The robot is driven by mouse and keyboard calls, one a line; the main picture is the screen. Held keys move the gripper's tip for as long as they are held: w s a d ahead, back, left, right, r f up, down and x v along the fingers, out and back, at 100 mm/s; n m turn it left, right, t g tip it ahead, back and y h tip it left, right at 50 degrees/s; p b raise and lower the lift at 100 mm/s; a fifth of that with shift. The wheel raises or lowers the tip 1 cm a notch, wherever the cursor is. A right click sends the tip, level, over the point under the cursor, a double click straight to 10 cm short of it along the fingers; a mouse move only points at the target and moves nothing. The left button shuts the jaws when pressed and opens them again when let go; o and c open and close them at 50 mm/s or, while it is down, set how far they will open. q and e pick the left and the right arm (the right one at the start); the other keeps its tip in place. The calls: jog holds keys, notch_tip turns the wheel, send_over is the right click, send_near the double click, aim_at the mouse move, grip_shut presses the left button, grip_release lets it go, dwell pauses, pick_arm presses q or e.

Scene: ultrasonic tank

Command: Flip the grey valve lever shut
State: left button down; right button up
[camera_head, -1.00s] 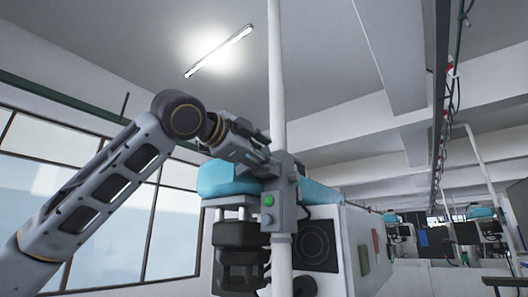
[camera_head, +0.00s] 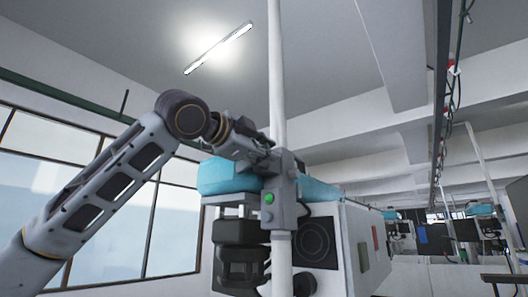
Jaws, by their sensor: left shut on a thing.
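A grey valve box (camera_head: 283,190) with a green button is fixed to a white upright pole (camera_head: 277,75) in the middle of the head view. My left arm reaches in from the left, and my left gripper (camera_head: 262,149) is at the upper left of this box. It is shut on the grey valve lever, which is mostly hidden by the fingers, so its exact angle cannot be told. My right gripper is not in view.
Behind the box stands a white machine (camera_head: 345,235) with a blue top (camera_head: 228,177) and a dark unit (camera_head: 240,250) at its front left. Windows (camera_head: 60,140) line the left wall. The space above my left arm is clear.

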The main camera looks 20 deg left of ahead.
pick_arm(q)
jog(key=shift+d+f+m+p, duration=0.1)
jog(key=shift+f+m+p, duration=0.25)
jog(key=shift+m+p, duration=0.75)
jog(key=shift+f+m+p, duration=0.3)
jog(key=shift+m+p, duration=0.25)
jog(key=shift+m, duration=0.35)
jog(key=c, duration=1.2)
grip_release()
jog(key=shift+s, duration=0.15)
jog(key=v, duration=1.1)
jog(key=shift+s, duration=0.4)
